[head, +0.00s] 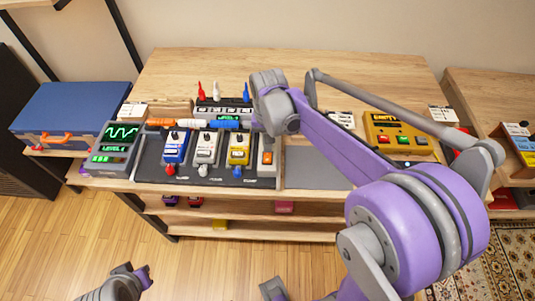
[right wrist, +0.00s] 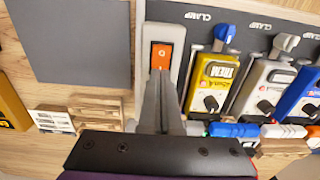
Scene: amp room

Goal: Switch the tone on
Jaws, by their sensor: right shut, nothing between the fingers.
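An orange rocker switch (head: 267,157) sits on a narrow grey box at the right end of the pedal row. In the right wrist view the orange switch (right wrist: 161,55) is upright in the picture, with a small white mark on it. My right gripper (right wrist: 160,82) is shut and empty, its fingertips just at the lower edge of the switch; I cannot tell whether they touch. In the head view its fingers are hidden behind my wrist. A grey unit (head: 108,148) at the left shows a green wave and green text. My left gripper (head: 138,274) is low at the bottom left, apart from the bench.
Blue, white and yellow pedals (head: 238,150) stand left of the switch, with coloured plugs (head: 190,123) behind them. A yellow box (head: 398,135) with coloured buttons stands at the right. A blue case (head: 70,110) is at the far left. The grey mat (head: 315,171) right of the switch is bare.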

